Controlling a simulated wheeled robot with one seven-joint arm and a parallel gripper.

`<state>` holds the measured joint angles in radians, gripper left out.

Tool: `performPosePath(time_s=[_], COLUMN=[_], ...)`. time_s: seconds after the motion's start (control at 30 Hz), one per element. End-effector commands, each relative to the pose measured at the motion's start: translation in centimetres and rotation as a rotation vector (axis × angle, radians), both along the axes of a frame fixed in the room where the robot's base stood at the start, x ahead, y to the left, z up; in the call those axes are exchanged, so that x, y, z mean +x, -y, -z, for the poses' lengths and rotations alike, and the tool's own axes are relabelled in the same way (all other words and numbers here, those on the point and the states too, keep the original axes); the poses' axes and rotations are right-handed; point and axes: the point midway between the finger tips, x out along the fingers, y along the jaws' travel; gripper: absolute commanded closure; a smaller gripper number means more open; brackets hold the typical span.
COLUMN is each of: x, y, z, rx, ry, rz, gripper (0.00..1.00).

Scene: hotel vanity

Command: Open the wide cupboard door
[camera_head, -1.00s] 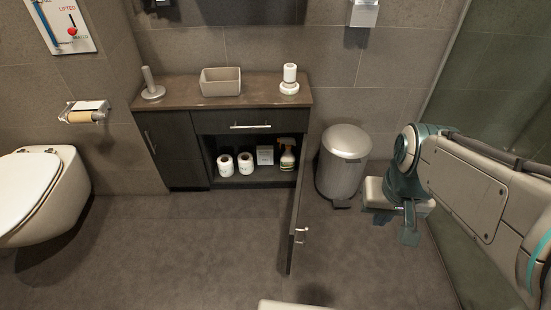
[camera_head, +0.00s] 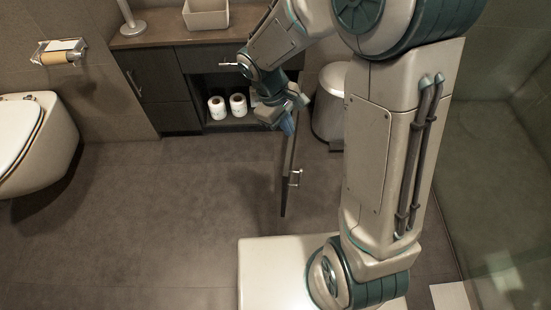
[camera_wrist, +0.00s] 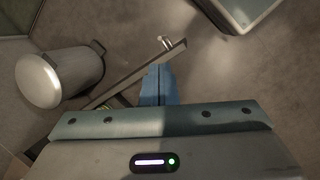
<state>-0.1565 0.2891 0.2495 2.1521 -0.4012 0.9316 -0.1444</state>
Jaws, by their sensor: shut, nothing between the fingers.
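The wide cupboard door (camera_head: 289,180) is a dark panel. It stands swung out from the cabinet (camera_head: 165,90), roughly square to its front, with its bar handle (camera_head: 296,178) on the right face. In the wrist view the door (camera_wrist: 135,74) runs diagonally, and its handle (camera_wrist: 165,43) is on the far side. My gripper (camera_head: 289,126) is shut and empty. Its blue fingers (camera_wrist: 158,84) are beside the door on the side away from the handle, close to it. I cannot tell whether they touch. My wrist hides part of the cupboard opening.
Toilet rolls (camera_head: 228,105) stand inside the open compartment. A metal bin (camera_head: 329,105) stands right of the door and also shows in the wrist view (camera_wrist: 60,76). A toilet (camera_head: 35,140) is at the left. The floor (camera_head: 180,220) left of the door is clear.

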Motion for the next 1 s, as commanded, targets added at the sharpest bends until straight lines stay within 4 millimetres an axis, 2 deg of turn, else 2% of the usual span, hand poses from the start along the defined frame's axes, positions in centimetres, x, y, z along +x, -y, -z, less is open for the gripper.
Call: performPosePath(time_s=[0.03, 0.2, 0.3, 0.4, 0.5, 0.63, 0.77, 1.0], x=[0.7, 2.2, 2.5, 2.6, 2.6, 2.6, 2.4, 2.0], y=[-1.4, -5.4, -7.4, -8.9, -9.8, -10.1, -9.5, -7.6], z=[2.5, 8.5, 11.4, 13.5, 14.7, 15.7, 17.3, 22.1], rx=[-0.01, -0.031, -0.034, -0.034, -0.033, -0.032, -0.033, -0.033], ry=[-0.033, -0.112, -0.148, -0.172, -0.186, -0.191, -0.194, -0.196], rz=[-0.067, -0.273, -0.367, -0.431, -0.472, -0.492, -0.49, -0.489], gripper=[1.0, 1.0, 1.0, 1.0, 1.0, 1.0, 1.0, 1.0])
